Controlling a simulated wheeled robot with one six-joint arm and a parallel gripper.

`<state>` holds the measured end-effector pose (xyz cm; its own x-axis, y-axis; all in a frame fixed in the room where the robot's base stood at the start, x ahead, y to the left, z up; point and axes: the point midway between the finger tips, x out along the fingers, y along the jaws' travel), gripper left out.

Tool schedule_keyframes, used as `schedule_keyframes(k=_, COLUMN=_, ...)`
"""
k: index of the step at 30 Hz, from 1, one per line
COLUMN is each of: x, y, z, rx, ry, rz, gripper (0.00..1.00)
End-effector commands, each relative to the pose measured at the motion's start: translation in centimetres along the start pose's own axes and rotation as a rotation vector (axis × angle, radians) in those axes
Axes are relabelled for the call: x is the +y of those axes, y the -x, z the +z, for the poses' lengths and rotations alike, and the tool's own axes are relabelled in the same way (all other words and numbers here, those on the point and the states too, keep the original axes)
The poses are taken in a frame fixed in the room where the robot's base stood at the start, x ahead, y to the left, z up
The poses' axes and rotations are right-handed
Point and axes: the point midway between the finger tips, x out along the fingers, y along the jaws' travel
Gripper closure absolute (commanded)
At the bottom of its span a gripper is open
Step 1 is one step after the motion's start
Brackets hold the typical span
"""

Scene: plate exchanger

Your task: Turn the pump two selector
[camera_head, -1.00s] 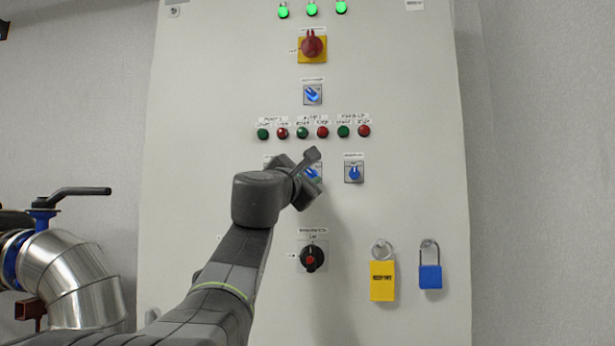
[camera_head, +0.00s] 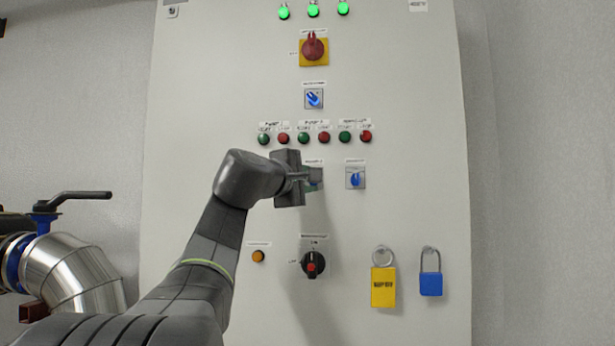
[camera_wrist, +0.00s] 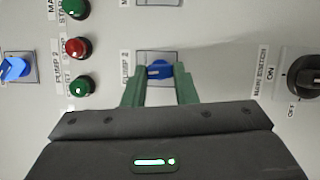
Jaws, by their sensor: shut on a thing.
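The pump two selector (camera_wrist: 159,69) is a blue knob on a square light plate, under a label reading PUMP 2 in the wrist view. My gripper (camera_wrist: 160,83) has its two green fingers on either side of the knob and is shut on it. In the head view my gripper (camera_head: 314,180) is at the panel in the middle of the selector row and covers most of this selector.
Another blue selector (camera_head: 355,178) is close to the right. Green and red buttons (camera_head: 324,138) run in a row just above.

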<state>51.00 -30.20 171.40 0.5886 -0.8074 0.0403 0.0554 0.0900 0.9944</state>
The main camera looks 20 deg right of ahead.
Motion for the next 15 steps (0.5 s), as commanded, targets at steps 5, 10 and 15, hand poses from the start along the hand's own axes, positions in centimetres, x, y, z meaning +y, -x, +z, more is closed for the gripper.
schedule_keyframes(k=5, x=0.11, y=-0.01, z=-0.04, rx=0.001, ry=-0.063, rz=-0.026, gripper=0.97)
schedule_keyframes(k=10, x=0.1, y=-0.01, z=-0.03, rx=0.001, ry=-0.091, rz=-0.038, gripper=0.97)
schedule_keyframes(k=15, x=0.05, y=-0.01, z=-0.02, rx=0.0, ry=-0.1, rz=-0.042, gripper=0.97)
